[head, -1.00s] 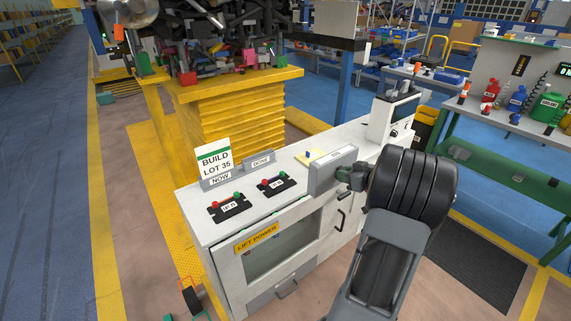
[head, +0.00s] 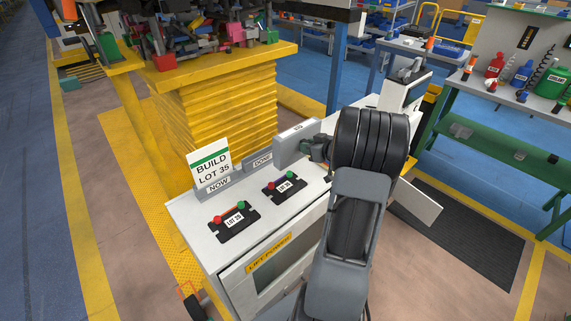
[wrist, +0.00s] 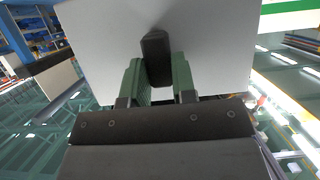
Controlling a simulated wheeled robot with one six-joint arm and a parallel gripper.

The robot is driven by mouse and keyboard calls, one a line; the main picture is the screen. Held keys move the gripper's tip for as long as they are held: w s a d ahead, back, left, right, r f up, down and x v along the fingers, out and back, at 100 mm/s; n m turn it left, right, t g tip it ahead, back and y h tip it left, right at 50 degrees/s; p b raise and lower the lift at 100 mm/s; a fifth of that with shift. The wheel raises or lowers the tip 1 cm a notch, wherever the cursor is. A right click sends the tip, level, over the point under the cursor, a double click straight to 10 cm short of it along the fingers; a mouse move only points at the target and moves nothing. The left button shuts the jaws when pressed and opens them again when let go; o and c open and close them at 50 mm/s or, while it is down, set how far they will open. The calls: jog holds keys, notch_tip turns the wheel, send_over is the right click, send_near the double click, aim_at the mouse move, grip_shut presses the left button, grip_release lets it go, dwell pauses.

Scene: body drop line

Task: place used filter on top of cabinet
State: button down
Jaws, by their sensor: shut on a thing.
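My gripper (head: 318,148) is shut on a flat grey slab (head: 296,143), which I take to be the used filter. The slab is held over the far part of the white cabinet's top (head: 196,208), just right of the DONE holder. I cannot tell whether it touches the top. In the wrist view, the gripper's green fingers (wrist: 159,85) close on a dark handle on the slab's pale face (wrist: 215,45). My arm hides the cabinet's right part and much of its front.
Two black button boxes (head: 233,222) (head: 284,187) and a BUILD LOT 35 sign (head: 209,163) occupy the cabinet top. A pale panel (head: 418,204) sticks out at the cabinet's right. A yellow lift (head: 222,112) stands behind, a green bench (head: 480,137) at right.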

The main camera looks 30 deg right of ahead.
aim_at(287, 157)
jog(key=w+a+f, duration=0.1)
jog(key=w+f, duration=0.1)
jog(key=w+a+f, duration=0.4)
jog(key=f, duration=0.1)
jog(key=shift+b, duration=0.4)
jog(key=shift+w+a+f, duration=0.1)
jog(key=shift+w+f, duration=0.05)
jog(key=shift+f, duration=0.4)
jog(key=shift+w+a+f, duration=0.1)
jog(key=shift+f, duration=0.45)
jog(key=shift+d+f, duration=0.1)
jog(key=shift+f, duration=0.55)
jog(key=shift+f, duration=0.2)
jog(key=c, duration=0.9)
grip_release()
